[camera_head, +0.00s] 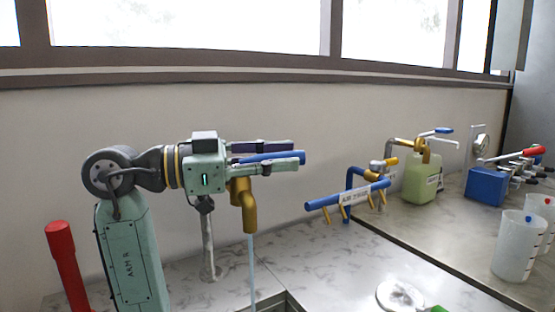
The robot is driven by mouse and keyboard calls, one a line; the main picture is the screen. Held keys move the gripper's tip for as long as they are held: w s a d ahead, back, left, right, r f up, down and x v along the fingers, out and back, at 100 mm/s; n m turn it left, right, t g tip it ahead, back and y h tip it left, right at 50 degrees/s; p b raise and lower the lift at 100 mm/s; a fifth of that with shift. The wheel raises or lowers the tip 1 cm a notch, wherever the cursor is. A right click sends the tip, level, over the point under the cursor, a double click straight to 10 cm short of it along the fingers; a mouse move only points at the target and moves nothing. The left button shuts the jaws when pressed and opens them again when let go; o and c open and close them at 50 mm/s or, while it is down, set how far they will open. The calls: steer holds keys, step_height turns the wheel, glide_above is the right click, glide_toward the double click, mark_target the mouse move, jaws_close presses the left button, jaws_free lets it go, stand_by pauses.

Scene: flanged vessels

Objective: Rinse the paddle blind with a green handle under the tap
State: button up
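The paddle blind is a round pale metal disc (400,295) lying on the counter at the bottom of the head view. A bit of its green handle (437,309) shows at the frame's bottom edge; the rest is cut off. The tap has a brass spout (243,205) and a blue lever (272,158). A thin stream of water (252,270) runs down from the spout. My gripper (297,153) is at the tap, with its fingers on either side of the blue lever. Whether they press on the lever is unclear.
A sink edge (285,303) shows below the stream. To the right are a blue pipe stand (348,196), a green canister (421,178), a blue box (486,186) and white beakers (519,246). A red cylinder (62,245) stands at left. The counter between stand and disc is clear.

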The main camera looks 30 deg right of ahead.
steer(key=o, duration=0.5)
steer(key=v, duration=1.2)
steer(key=shift+a, duration=0.1)
